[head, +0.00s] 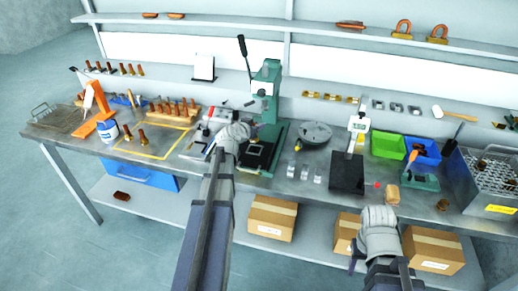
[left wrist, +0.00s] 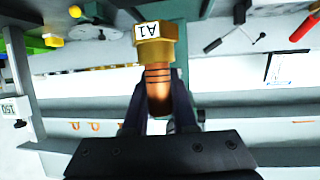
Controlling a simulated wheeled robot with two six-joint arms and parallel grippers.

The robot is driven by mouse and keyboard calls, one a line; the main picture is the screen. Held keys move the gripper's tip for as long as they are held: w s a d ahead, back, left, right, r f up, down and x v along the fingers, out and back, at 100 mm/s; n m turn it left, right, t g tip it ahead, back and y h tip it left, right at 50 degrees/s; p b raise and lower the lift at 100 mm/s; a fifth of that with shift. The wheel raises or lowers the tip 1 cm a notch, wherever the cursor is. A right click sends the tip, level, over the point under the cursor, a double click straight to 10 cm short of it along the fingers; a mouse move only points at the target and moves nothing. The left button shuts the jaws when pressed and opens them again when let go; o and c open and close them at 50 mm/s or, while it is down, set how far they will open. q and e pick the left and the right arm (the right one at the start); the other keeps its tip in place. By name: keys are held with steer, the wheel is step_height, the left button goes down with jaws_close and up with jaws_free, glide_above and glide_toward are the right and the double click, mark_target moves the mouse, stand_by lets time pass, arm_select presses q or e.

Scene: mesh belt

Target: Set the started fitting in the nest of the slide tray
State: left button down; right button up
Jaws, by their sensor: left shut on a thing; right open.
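The started fitting (left wrist: 155,50) shows large in the left wrist view. It has a brass hex end with an "A1" label and a copper body with dark rings. My left gripper (left wrist: 158,102) is shut on its copper body. In the head view my left gripper (head: 248,131) is at the green press (head: 267,88), above and left of a dark square plate in a pale frame at the press base, apparently the slide tray (head: 257,157). The nest is too small to make out. My right gripper (head: 377,211) is open and empty at the bench's front edge.
A round grey plate (head: 315,132) and a black block (head: 347,172) lie right of the press. Green (head: 388,145) and blue (head: 423,150) bins stand farther right. Several copper fittings stand left, by a yellow-outlined area (head: 150,150). The press column rises beside my left gripper.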

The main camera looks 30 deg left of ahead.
arm_select(q)
step_height(320, 180, up, 5)
steer(key=p, duration=0.4)
glide_above(258, 145)
arm_select(e)
step_height(258, 145, up, 5)
arm_select(q)
steer(key=shift+m+h, duration=0.3)
steer(key=shift+h, duration=0.1)
step_height(258, 145, down, 7)
steer(key=b, duration=0.7)
steer(key=shift+r, duration=0.2)
arm_select(e)
step_height(258, 145, down, 7)
steer(key=shift+r, duration=0.2)
steer(key=shift+f, duration=0.1)
arm_select(q)
step_height(258, 145, down, 4)
steer(key=b, duration=0.3)
steer(key=shift+r+b, duration=0.15)
steer(key=shift+b, duration=0.15)
arm_select(e)
step_height(258, 145, down, 4)
steer(key=shift+r, duration=0.25)
arm_select(q)
steer(key=c, duration=0.7)
jaws_free()
arm_select(e)
steer(key=shift+f, duration=0.15)
